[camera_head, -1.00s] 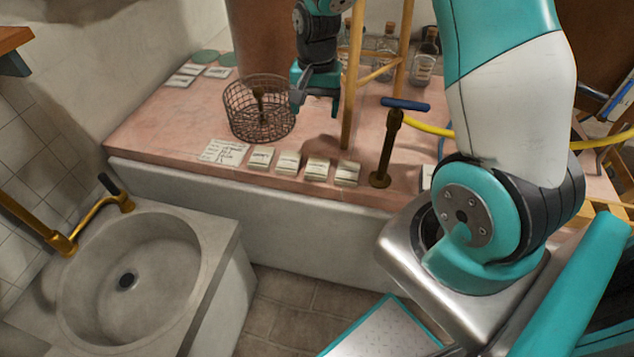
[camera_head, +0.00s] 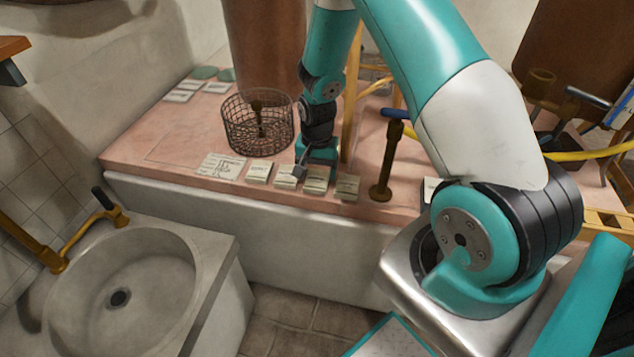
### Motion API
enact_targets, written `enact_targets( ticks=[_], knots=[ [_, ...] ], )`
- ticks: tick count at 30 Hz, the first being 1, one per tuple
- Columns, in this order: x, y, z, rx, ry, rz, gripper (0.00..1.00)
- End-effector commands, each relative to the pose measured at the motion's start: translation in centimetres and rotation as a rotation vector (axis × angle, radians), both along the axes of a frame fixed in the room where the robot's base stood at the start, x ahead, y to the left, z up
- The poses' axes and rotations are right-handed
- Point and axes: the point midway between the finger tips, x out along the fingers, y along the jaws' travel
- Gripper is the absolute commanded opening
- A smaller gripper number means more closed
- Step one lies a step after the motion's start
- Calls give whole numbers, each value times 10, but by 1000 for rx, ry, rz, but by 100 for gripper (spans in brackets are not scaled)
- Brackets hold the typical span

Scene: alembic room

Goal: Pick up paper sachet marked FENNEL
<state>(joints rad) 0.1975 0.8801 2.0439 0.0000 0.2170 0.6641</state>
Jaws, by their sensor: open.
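Several small pale paper sachets lie in a row near the front edge of the pink counter (camera_head: 150,140). They are the far-left sachet (camera_head: 258,173), the second sachet (camera_head: 284,182), the third sachet (camera_head: 315,187) and the right sachet (camera_head: 347,187). Their print is too small to read, so I cannot tell which one is marked FENNEL. My gripper (camera_head: 311,170) is open, low over the row, pointing down at the second and third sachets. It partly hides them. I cannot tell whether it touches either one.
A wire basket (camera_head: 257,125) stands behind the row. A written sheet (camera_head: 221,166) lies to its left. A brass post with a blue handle (camera_head: 386,162) stands right of the row, and a wooden leg is behind. A stone basin (camera_head: 120,285) is front left.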

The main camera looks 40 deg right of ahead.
Motion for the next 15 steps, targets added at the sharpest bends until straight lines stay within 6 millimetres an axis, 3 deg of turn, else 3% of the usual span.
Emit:
enact_targets(
  ticks=[5,13,14,15],
  knots=[
    [0,1,-26,0,1,0,74],
    [0,1,-29,0,0,0,74],
    [0,1,-29,0,0,0,72],
    [0,1,-29,0,0,0,63]
  ],
)
